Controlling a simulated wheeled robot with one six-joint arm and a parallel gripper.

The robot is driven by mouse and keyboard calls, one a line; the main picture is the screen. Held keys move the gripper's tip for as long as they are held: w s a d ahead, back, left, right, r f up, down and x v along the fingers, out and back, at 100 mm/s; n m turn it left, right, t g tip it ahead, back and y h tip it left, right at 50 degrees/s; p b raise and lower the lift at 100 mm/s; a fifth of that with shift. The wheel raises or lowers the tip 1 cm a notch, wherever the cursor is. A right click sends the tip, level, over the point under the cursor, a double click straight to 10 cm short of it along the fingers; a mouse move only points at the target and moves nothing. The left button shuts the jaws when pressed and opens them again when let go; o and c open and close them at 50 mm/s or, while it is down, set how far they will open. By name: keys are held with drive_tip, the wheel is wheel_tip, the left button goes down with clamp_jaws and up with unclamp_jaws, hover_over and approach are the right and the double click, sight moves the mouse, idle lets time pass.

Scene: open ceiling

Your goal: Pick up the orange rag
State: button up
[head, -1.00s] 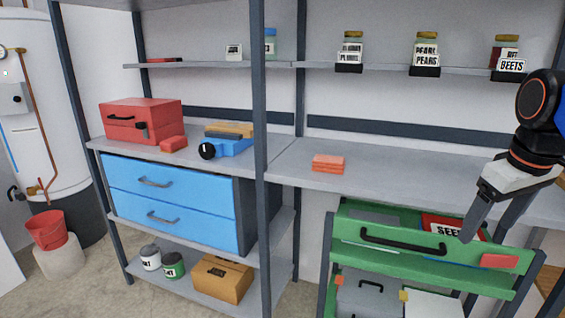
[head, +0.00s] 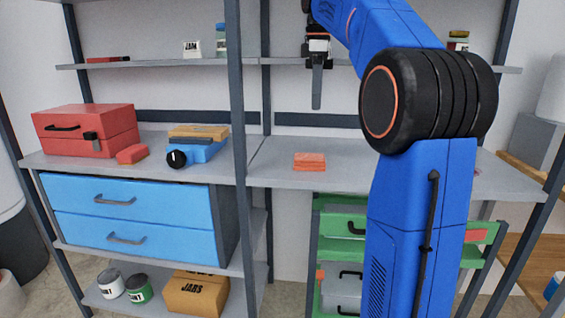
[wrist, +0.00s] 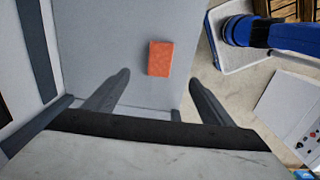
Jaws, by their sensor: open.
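The orange rag (head: 310,161) lies folded in a small flat stack on the grey middle shelf, right of the dark upright post. In the wrist view the rag (wrist: 160,58) shows from above as an orange rectangle near the shelf's edge. My gripper (head: 317,95) hangs pointing down above and behind the rag in the head view, clear of it. In the wrist view its two fingers (wrist: 155,95) are spread apart with nothing between them. The rag lies beyond the fingertips, not touched.
An upper shelf (head: 290,61) with a jam jar runs behind my gripper. A dark post (head: 235,90) stands left of the rag. A red toolbox (head: 85,130), a blue tool (head: 200,150) and a small red block (head: 132,154) sit farther left. The shelf around the rag is clear.

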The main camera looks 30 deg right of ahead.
hover_over(310, 157)
drive_tip(key=f, duration=0.8)
drive_tip(key=d+f, duration=0.1)
drive_tip(key=f, duration=0.3)
drive_tip(key=shift+w, duration=0.2)
drive_tip(key=shift+a+f, duration=0.2)
drive_tip(key=shift+f, duration=1.15)
drive_tip(key=shift+a+f, duration=0.2)
drive_tip(key=shift+f, duration=1.1)
drive_tip(key=c, duration=1.2)
